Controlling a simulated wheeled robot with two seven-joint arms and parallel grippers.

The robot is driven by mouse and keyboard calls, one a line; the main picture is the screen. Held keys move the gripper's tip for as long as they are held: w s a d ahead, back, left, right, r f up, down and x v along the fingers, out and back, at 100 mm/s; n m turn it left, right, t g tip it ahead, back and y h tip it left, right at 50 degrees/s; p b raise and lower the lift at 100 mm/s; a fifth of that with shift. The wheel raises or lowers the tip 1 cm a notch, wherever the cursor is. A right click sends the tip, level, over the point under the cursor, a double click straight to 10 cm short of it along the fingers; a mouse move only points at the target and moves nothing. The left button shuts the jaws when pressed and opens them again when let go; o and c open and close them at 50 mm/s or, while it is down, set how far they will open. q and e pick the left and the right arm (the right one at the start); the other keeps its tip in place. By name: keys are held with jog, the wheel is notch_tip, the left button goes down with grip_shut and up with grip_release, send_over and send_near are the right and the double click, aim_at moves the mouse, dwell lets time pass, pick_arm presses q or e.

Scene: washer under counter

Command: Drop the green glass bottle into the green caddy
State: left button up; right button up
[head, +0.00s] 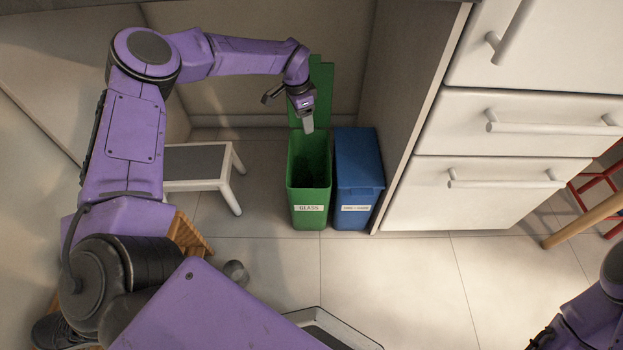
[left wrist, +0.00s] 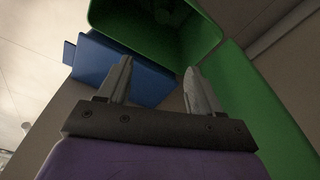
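The green caddy (head: 310,195), labelled GLASS, stands on the floor with its green lid (head: 322,85) raised at the back. My left gripper (head: 308,125) is above the caddy's opening, pointing down. In the left wrist view its two fingers (left wrist: 157,70) are apart with nothing between them, and the caddy (left wrist: 215,35) opens beyond them. Faint dark green shapes show deep inside the caddy; I cannot tell for sure whether one is the green glass bottle. No bottle is clearly visible elsewhere. Of my right arm only a part shows at the lower right; its gripper is not visible.
A closed blue caddy (head: 358,180) stands right beside the green one, and a panel and white drawers (head: 500,190) are to its right. A white step stool (head: 200,165) with a grey top is to the left. The tiled floor in front is mostly clear.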

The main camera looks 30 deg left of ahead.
pick_arm(q)
notch_tip(320, 180, up, 8)
jog(key=p, duration=0.1)
jog(key=shift+s+a+f+p, duration=0.25)
jog(key=shift+s+p, duration=0.1)
jog(key=shift+p, duration=0.05)
